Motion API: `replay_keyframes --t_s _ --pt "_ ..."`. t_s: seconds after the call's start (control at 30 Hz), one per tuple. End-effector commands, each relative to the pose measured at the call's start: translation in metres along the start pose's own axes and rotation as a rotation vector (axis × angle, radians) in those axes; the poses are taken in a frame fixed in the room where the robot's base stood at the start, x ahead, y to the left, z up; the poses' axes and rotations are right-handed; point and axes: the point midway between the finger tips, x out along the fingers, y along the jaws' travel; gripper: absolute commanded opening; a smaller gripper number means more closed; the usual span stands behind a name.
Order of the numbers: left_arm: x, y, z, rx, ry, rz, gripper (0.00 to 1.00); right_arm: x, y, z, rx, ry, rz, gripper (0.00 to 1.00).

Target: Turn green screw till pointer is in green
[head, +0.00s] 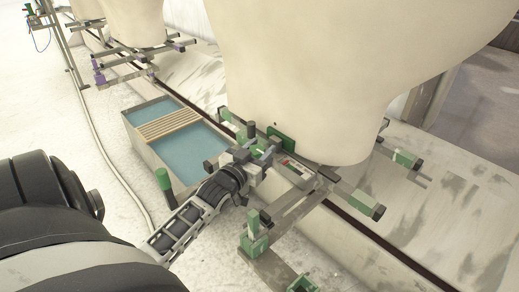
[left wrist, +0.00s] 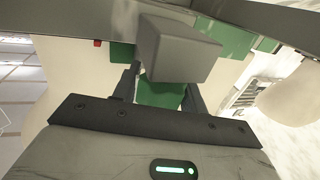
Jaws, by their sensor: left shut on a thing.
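My left gripper (head: 258,153) reaches in from the lower left to the metal frame under the big cream vessel. In the left wrist view, a green piece (left wrist: 160,93), which looks like the green screw, sits between the dark fingers, and the gripper is shut on it. A grey block (left wrist: 178,50) hides part of the screw and fingertips. A small pale gauge-like box (head: 298,173) lies just right of the gripper in the head view. Its pointer and colour zones are too small to read. My right gripper is not in view.
The cream vessel (head: 310,75) rises close above the gripper. Grey bars with green end clamps (head: 254,228) surround it. A trough of blue liquid (head: 155,108) with a slatted board stands behind left. Pale floor (head: 90,190) is open at left.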

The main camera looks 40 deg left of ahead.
Motion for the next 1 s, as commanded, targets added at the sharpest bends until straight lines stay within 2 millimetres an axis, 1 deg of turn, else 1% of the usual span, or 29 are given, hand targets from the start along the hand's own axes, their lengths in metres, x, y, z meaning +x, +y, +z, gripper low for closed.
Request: replay_keyframes --t_s 0.17,0.37,0.7,1.0 --pt "0.000 0.000 0.000 0.004 -0.001 0.027 0.20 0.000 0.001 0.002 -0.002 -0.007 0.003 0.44" --pt "0.000 0.000 -0.001 0.010 -0.003 0.123 0.20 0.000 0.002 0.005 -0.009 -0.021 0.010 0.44" --pt "-0.001 0.004 0.002 0.013 -0.004 0.402 0.20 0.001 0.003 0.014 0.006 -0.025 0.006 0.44" --pt "-0.002 0.007 0.004 0.006 -0.001 0.624 0.20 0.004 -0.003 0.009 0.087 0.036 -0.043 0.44"
